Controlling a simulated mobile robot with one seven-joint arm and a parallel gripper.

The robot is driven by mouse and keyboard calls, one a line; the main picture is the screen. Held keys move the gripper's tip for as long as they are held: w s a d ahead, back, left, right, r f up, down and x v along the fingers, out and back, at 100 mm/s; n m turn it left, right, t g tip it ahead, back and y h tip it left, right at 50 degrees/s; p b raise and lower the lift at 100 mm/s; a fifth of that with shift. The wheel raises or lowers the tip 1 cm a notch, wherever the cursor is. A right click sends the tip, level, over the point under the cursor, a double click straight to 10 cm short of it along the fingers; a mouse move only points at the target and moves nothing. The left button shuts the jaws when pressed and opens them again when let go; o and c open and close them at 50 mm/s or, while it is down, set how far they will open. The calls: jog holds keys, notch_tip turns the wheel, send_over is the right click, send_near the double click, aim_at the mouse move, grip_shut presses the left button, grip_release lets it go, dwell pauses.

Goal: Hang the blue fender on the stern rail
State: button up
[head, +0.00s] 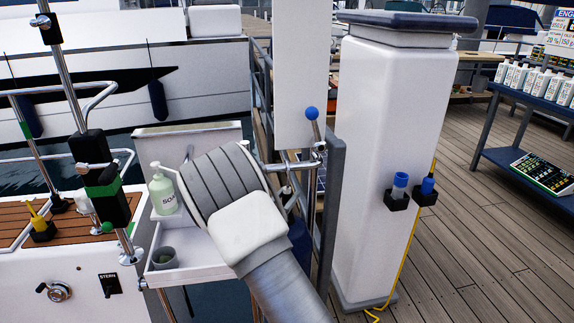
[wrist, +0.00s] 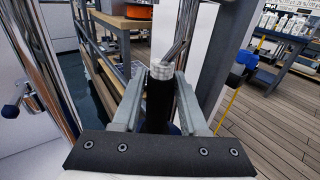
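In the wrist view my gripper (wrist: 160,78) has its two grey fingers close against both sides of an upright black grip (wrist: 159,100). The grip has a pale, rope-like wrap at its top and a metal hook above. Dark blue shows below it, seemingly the blue fender (wrist: 174,129). In the head view a dark blue body, likely the fender (head: 299,242), is mostly hidden behind my arm, which also hides my fingers. The steel stern rail (head: 66,82) is at the left on the boat, with a black and green padded clamp (head: 107,190) on its post.
A soap bottle (head: 163,193) and grey cup (head: 165,257) stand on white shelves (head: 190,271) left of my arm. A blue-knobbed lever (head: 312,114) and white pedestal (head: 388,165) are close on the right. Water lies between boat and dock.

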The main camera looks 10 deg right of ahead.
jog(key=o, duration=0.4)
jog(key=shift+s+f, duration=0.1)
jog(key=shift+f, duration=0.1)
jog(key=r+p+v, duration=0.1)
jog(key=p+v, duration=0.1)
jog(key=v, duration=1.5)
jog(key=s+d+r+m+g+p, duration=0.5)
jog(key=s+d+r+m+g, duration=0.7)
jog(key=s+d+r+m, duration=0.3)
jog(key=s+a+r+m+t+y+p, duration=0.1)
jog(key=s+a+r+m+y+p, duration=0.1)
jog(key=s+r+m+y, duration=0.3)
jog(key=s+a+r+m+t+y+p, duration=0.2)
jog(key=s+a+r+m+y+p, duration=0.1)
jog(key=r+m, duration=0.5)
jog(key=s+m+y+p, duration=0.1)
jog(key=s+y, duration=0.1)
jog(key=s, duration=0.1)
jog(key=shift+s+a, duration=0.15)
jog(key=shift+a, duration=0.1)
